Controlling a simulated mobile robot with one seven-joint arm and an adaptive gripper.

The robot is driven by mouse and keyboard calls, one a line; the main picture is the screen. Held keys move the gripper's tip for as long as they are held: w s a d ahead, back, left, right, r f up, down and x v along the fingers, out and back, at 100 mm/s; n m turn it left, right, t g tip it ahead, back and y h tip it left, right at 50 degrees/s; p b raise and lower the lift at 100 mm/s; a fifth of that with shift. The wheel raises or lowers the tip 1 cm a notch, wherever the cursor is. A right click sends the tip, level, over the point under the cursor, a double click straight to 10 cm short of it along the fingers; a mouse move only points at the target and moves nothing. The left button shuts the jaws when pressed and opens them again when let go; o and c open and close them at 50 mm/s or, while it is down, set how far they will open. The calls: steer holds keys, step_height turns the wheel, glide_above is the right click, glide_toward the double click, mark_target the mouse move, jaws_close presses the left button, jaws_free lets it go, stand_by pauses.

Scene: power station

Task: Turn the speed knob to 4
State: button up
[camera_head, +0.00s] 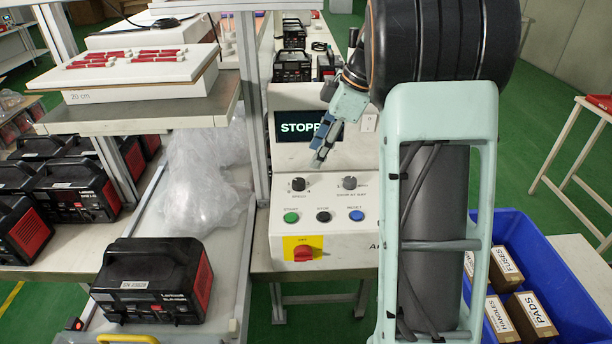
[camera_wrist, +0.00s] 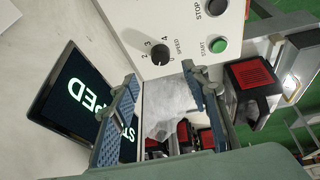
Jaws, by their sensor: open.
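The speed knob (camera_head: 298,184) is a small black dial at the left of the white control panel (camera_head: 335,240). In the wrist view the speed knob (camera_wrist: 160,56) lies just beyond my fingertips, with the numbers 2, 3 and 4 readable beside it. Which number its pointer marks is too small to tell. My gripper (camera_head: 318,160) is above the panel, in front of the screen, up from the knob and slightly right of it. In the wrist view my gripper (camera_wrist: 160,76) has its two fingers wide apart, empty and not touching the knob.
A dark screen (camera_head: 290,127) reads "STOPP", partly covered by my gripper. A grey knob (camera_head: 349,183) is right of the speed knob. Green (camera_head: 291,217), black (camera_head: 323,216) and blue (camera_head: 357,216) buttons sit below, above a red switch (camera_head: 303,254). A blue crate (camera_head: 570,290) stands right.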

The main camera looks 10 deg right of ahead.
mark_target(300, 181)
steer(key=x, duration=0.9)
steer(key=shift+a+f, duration=0.1)
steer(key=shift+f, duration=0.15)
steer(key=shift+b, duration=0.3)
steer(key=c, duration=1.1)
steer(key=shift+c, duration=0.2)
